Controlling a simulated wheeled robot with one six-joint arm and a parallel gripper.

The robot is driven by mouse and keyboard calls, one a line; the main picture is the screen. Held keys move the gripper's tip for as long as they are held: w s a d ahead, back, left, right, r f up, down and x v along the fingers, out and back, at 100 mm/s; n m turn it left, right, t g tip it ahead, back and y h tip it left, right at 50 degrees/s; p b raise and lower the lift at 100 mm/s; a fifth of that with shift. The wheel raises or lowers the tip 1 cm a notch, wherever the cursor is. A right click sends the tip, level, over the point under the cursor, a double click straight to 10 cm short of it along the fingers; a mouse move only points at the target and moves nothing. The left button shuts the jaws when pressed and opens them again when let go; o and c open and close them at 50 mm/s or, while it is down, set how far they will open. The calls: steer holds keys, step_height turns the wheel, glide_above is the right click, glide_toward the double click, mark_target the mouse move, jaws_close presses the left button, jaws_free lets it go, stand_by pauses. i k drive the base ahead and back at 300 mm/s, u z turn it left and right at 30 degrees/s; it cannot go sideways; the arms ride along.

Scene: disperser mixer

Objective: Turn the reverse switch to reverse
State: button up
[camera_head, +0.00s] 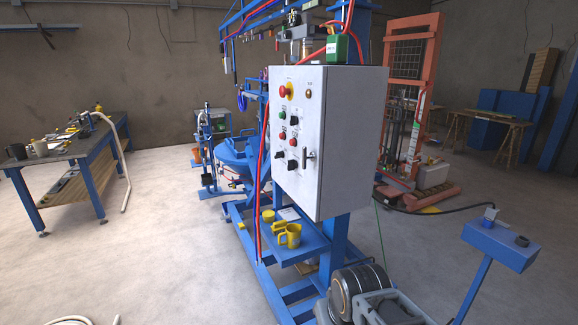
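A pale grey control cabinet (345,140) stands in the middle of the camera_head view on a blue machine frame (335,250). Its front panel carries a red mushroom button (283,91) on a yellow plate, with small green and red buttons below.
A workbench (70,150) stands at the left. The floor between bench and machine is mostly clear.

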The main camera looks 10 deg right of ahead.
mark_target(291, 164)
steer(key=u, duration=0.25)
steer(key=i, duration=0.9)
steer(key=u, duration=1.45)
